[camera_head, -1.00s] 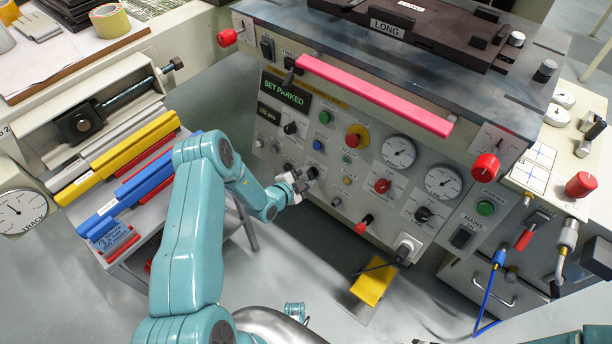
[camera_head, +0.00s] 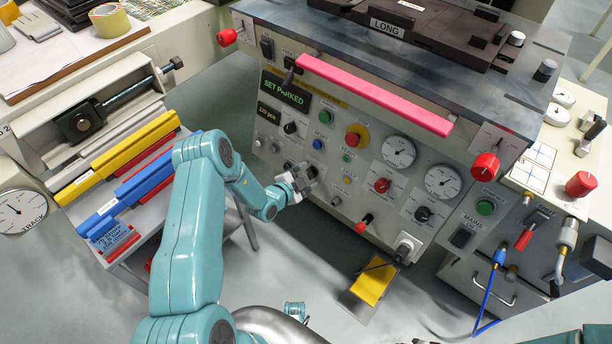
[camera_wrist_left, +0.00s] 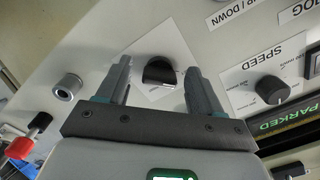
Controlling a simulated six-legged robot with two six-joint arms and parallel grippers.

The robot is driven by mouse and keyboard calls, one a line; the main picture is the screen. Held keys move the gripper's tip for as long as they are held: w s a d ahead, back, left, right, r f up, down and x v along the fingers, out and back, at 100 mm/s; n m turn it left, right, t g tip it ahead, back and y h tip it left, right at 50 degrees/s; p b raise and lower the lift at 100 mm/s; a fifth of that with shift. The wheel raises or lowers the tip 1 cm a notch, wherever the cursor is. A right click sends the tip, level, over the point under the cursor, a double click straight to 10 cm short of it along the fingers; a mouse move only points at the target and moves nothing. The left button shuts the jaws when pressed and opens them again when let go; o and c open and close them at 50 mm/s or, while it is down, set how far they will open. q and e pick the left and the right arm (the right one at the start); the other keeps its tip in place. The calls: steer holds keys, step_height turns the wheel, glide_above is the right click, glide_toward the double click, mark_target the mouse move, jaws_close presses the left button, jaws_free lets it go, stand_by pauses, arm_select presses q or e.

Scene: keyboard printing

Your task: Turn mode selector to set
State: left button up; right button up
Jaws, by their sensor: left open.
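My left gripper (camera_head: 308,178) is at the front panel of the machine, at the lower left of its controls. In the left wrist view it (camera_wrist_left: 158,82) is open, with one finger on each side of a black knob (camera_wrist_left: 158,72). A gap shows between the knob and each finger. The knob sits on a white label plate whose wording I cannot read, so I cannot confirm from it that this is the mode selector. In the head view the gripper largely hides this knob. My right gripper is not in view.
A speed knob (camera_wrist_left: 272,89) is beside the right finger in the left wrist view. A silver-rimmed button (camera_wrist_left: 67,87) and a red-tipped lever (camera_wrist_left: 28,140) are to the left. The green-lettered display (camera_head: 285,92) reads SET PARKED. A pink bar (camera_head: 372,94) runs above the panel.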

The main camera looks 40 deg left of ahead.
arm_select(q)
steer(key=d+p+v, duration=0.1)
steer(key=p+v, duration=0.3)
steer(key=v, duration=1.2)
steer(key=shift+s+a, duration=0.2)
steer(key=shift+a, duration=0.25)
